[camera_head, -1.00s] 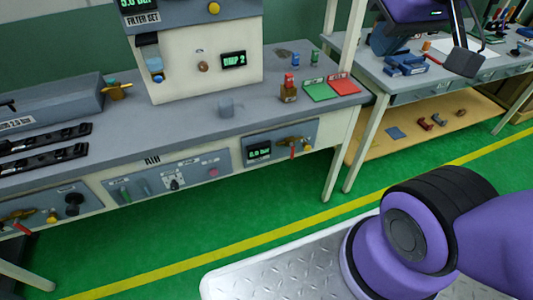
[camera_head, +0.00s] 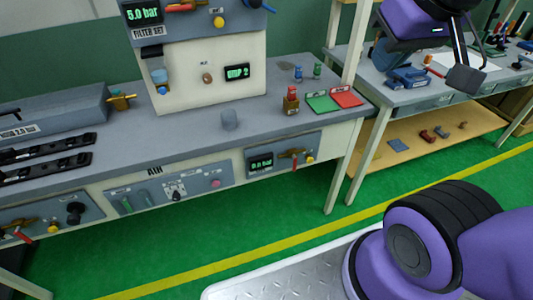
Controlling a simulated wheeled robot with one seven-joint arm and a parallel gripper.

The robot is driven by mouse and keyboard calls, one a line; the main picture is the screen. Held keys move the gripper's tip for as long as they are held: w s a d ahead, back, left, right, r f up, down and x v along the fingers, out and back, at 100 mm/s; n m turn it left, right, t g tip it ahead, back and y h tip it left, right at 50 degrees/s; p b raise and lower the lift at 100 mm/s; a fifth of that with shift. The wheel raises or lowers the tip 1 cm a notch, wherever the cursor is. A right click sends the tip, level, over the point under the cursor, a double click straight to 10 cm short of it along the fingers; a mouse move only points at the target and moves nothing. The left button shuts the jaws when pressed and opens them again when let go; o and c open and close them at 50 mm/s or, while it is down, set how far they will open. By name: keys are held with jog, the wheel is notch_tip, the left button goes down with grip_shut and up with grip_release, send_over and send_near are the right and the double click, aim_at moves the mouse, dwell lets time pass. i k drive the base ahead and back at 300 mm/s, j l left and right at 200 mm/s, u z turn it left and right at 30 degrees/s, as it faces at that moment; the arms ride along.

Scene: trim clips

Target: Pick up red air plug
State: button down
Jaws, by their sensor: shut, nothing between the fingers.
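The red air plug (camera_head: 292,90) stands upright in or on a small brass-coloured block on the grey bench, left of the green and red pads. A blue plug (camera_head: 298,73) and a green plug (camera_head: 317,70) stand behind it. My gripper (camera_head: 466,76) is at the upper right, well to the right of the red plug and apart from it. Its dark fingers look shut and hold nothing visible.
A second table (camera_head: 440,85) with blue parts stands behind my gripper.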

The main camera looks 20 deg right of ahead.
aim_at(291, 90)
jog(key=i+l+z, duration=0.2)
jog(key=i+z, duration=0.15)
jog(key=i+l+z, duration=0.1)
jog(key=i+z, duration=0.25)
jog(key=i+j+z, duration=0.1)
jog(key=i+z, duration=0.25)
jog(key=i, duration=0.15)
